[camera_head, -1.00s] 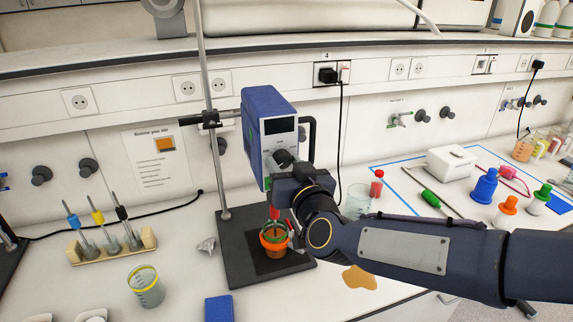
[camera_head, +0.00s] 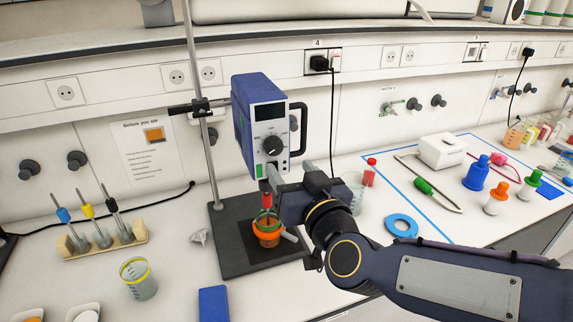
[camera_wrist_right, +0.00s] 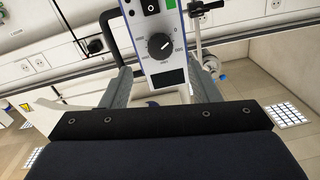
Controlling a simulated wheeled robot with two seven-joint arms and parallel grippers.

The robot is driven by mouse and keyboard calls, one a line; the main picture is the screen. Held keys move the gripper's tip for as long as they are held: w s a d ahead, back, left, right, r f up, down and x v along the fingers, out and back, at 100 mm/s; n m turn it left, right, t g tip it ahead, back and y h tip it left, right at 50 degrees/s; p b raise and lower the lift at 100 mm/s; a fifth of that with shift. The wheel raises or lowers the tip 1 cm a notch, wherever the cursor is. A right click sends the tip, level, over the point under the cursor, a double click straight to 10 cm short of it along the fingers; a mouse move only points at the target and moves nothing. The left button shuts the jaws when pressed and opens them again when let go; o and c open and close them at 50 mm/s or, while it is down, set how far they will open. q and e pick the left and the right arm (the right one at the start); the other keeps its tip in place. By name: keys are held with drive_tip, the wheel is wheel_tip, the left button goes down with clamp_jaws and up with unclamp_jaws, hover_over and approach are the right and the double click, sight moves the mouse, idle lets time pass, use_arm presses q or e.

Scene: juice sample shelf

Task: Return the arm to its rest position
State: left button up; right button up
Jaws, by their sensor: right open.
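My right gripper (camera_head: 280,207) is open and empty, just in front of and to the right of the overhead stirrer. The stirrer (camera_head: 260,128) is a blue box with a grey dial face, clamped to a tall metal rod. Below it an orange-rimmed pot (camera_head: 267,232) stands on the black base plate (camera_head: 226,240), with a red and green part above it. In the right wrist view the stirrer's dial face (camera_wrist_right: 164,45) shows between my spread fingers (camera_wrist_right: 160,88). My left gripper is not in view.
A clear beaker (camera_head: 352,190) and a red-capped vial (camera_head: 369,172) stand behind my right arm. At left are a rack (camera_head: 105,243) of pipette-like tools and a yellow-rimmed beaker (camera_head: 138,278). A blue block (camera_head: 213,303) lies in front.

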drive_tip(key=shift+s, duration=0.1)
drive_tip(key=s+d+f+m+g+h, duration=0.1)
drive_tip(key=s+d+f+m+g, duration=0.1)
drive_tip(key=s+d+f+g, duration=0.3)
drive_tip(key=s+d+f+m+g+h, duration=0.1)
drive_tip(key=s+d+f+g, duration=0.5)
drive_tip(key=s+d+f, duration=0.6)
drive_tip(key=s+f+m, duration=0.1)
drive_tip(key=s, duration=0.4)
drive_tip(key=shift+d, duration=0.35)
